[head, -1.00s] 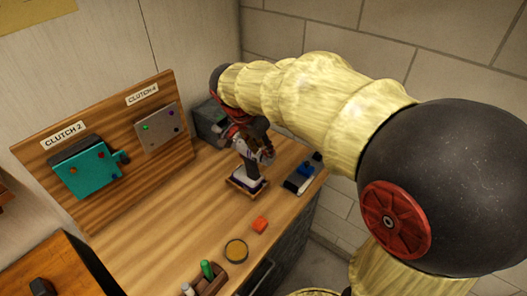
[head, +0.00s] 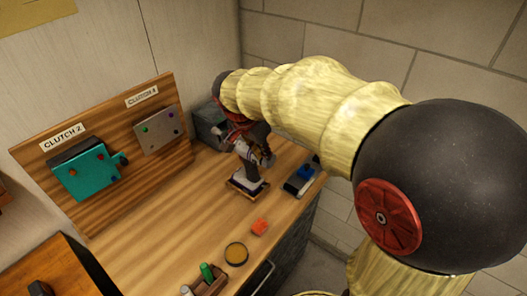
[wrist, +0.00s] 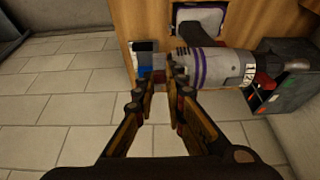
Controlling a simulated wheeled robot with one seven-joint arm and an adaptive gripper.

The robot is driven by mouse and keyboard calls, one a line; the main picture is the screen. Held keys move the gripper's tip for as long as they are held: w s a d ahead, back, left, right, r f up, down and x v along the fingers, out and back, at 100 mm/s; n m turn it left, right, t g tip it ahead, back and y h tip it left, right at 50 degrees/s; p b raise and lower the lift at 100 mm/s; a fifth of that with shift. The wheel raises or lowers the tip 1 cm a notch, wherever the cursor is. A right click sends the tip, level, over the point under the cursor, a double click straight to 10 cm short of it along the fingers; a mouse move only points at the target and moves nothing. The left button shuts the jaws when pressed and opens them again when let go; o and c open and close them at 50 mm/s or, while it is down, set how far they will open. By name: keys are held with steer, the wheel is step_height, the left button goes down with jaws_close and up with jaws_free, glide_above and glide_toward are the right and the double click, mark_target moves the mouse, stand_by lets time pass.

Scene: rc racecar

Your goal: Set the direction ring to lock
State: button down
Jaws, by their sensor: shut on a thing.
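A cordless drill (head: 248,172) stands upright on a small base (head: 245,189) on the wooden bench. In the wrist view the drill body (wrist: 212,63) lies across the picture, grey-white with purple stripes, its chuck to the right and its handle toward the top. My gripper (wrist: 168,76) is at the left, rear end of the body, opposite the chuck. Its fingertips are close together on a small part there, which I take to be the direction ring; the tips mostly hide it. No ring marking is readable. In the head view my gripper (head: 255,150) partly covers the drill's top.
A black tray with a blue piece (head: 302,175) lies right of the drill. A grey box (head: 208,128) stands behind. A board with clutch panels (head: 85,170) stands left.

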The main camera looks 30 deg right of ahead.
steer(key=shift+r, duration=0.1)
stand_by(0.3)
steer(key=shift+d+r+y+p, duration=0.3)
steer(key=shift+y+p, duration=0.1)
steer(key=shift+p, duration=0.7)
steer(key=p, duration=0.2)
steer(key=d+g+y+p, duration=0.1)
steer(key=p, duration=0.1)
steer(key=shift+w+r+y, duration=0.2)
steer(key=shift+y, duration=0.1)
steer(key=y+p, duration=0.1)
steer(key=p, duration=0.1)
steer(key=d+y+p, duration=0.1)
steer(key=p, duration=0.1)
steer(key=shift+w+g, duration=0.3)
steer(key=shift+g, duration=0.1)
steer(key=shift+d+f+y+p, duration=0.25)
steer(key=shift+y+p, duration=0.25)
steer(key=shift+p, duration=0.4)
steer(key=shift+w, duration=0.1)
steer(key=c, duration=1.8)
jaws_free()
steer(key=shift+c, duration=0.2)
